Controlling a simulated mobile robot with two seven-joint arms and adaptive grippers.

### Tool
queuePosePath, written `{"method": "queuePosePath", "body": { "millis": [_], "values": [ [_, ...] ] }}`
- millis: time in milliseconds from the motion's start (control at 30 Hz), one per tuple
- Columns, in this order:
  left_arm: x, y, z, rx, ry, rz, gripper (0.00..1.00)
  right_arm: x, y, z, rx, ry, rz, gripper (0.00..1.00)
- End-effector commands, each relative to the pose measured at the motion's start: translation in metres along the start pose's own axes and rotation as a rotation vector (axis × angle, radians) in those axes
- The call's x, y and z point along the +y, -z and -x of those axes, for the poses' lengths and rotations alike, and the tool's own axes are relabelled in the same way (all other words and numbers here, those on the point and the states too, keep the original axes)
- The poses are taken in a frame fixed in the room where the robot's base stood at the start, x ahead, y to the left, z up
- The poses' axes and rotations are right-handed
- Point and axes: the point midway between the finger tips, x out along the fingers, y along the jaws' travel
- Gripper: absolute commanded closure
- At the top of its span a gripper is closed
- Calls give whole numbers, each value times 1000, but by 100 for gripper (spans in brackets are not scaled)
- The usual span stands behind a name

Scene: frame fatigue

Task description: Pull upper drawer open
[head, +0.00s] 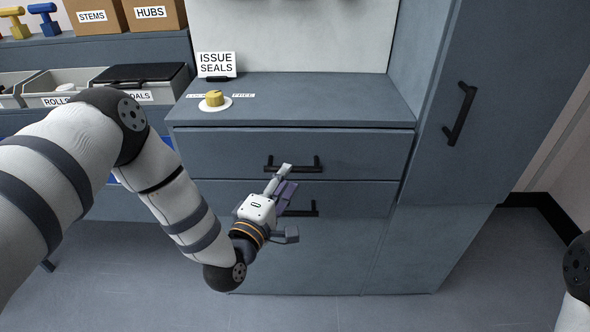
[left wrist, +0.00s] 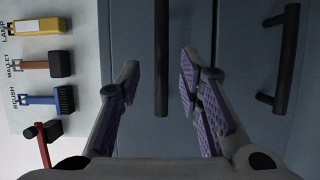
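The upper drawer (head: 225,152) is closed in the grey cabinet, with a black bar handle (head: 310,167) on its front. My left gripper (head: 288,203) is in front of the drawers, its fingers spread and empty. In the left wrist view, a black handle (left wrist: 161,55), apparently the upper drawer's, lies between the two open fingers (left wrist: 159,75) without visible contact; how far away it is I cannot tell. The lower drawer's handle (head: 302,210) is partly hidden behind my gripper and shows at the right in the left wrist view (left wrist: 287,60). My right gripper is out of view.
A yellow knob-like piece (head: 214,98) on a white disc and an "ISSUE SEALS" sign (head: 216,64) stand on the cabinet top. A tall cabinet door with handle (head: 460,113) is at right. Labelled tools, including a brush (left wrist: 62,99), appear on a pale panel.

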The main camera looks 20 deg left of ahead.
Motion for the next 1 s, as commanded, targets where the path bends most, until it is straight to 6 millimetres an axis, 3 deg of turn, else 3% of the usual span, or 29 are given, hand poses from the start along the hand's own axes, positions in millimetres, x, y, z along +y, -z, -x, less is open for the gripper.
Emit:
{"method": "queuePosePath", "body": {
  "millis": [100, 233, 567, 700, 1000],
  "values": [
    [-2, -1, -26, -1, 1, 0, 67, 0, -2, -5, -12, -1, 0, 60],
    [-3, -1, -43, -2, 4, -2, 67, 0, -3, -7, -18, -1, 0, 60],
    [-1, -1, -49, -1, 4, -1, 67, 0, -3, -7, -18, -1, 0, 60],
    [-2, -1, -49, -1, 4, -2, 99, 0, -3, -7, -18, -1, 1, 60],
    [-2, -1, -49, -1, 4, -1, 100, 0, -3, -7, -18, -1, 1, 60]
  ]
}}
